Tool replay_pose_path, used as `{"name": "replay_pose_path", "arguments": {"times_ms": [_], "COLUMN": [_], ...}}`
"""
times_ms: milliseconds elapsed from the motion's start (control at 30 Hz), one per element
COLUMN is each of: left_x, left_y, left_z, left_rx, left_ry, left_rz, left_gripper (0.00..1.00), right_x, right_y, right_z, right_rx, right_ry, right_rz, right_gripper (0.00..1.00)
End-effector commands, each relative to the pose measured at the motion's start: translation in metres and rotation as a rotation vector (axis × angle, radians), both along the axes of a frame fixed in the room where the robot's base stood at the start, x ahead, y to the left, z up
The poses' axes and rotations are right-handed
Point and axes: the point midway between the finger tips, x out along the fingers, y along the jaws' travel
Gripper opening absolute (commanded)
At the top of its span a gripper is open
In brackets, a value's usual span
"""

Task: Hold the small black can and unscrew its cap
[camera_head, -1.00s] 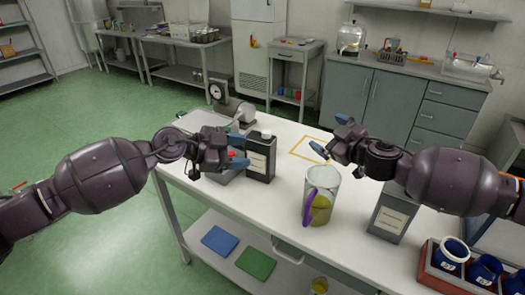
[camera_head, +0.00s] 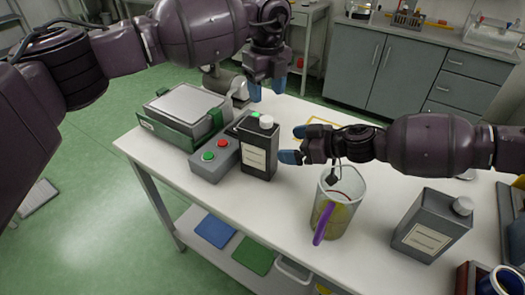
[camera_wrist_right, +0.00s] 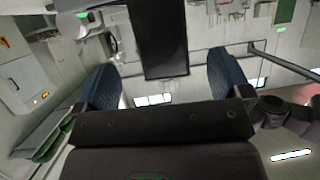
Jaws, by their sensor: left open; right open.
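The small black can (camera_head: 259,155), with a pale label and a white cap (camera_head: 266,121), stands upright on the white table. My right gripper (camera_head: 294,144) is open just right of the can, its blue fingers pointing at the can's side. In the right wrist view the dark can (camera_wrist_right: 160,38) shows between the two spread fingers (camera_wrist_right: 163,85), with no clear grip on it. My left gripper (camera_head: 267,87) is open, fingers down, behind and above the can, apart from the cap.
A larger-looking grey can (camera_head: 430,226) stands farther right.

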Motion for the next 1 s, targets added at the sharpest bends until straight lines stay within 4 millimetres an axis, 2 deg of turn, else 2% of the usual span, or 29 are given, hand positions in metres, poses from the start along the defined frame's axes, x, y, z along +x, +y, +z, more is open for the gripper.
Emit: {"name": "replay_pose_path", "arguments": {"times_ms": [500, 667, 967, 1000], "left_x": [0.000, 0.000, 0.000, 0.000], "left_y": [0.000, 0.000, 0.000, 0.000], "left_z": [0.000, 0.000, 0.000, 0.000], "left_rx": [-0.001, -0.001, -0.002, -0.002], "left_ry": [-0.001, 0.000, 0.000, 0.000], "left_rz": [0.000, 0.000, 0.000, 0.000], "left_gripper": [0.56, 0.56, 0.56, 0.56], "right_x": [0.026, 0.031, 0.032, 0.032], "right_y": [0.050, 0.057, 0.059, 0.059], "right_z": [-0.023, -0.026, -0.027, -0.027], "right_rx": [0.001, 0.002, 0.001, 0.001], "right_ry": [-0.002, -0.001, -0.002, -0.002], "right_rz": [0.000, -0.001, -0.001, -0.001], "right_gripper": [0.96, 0.96, 0.96, 0.93]}}
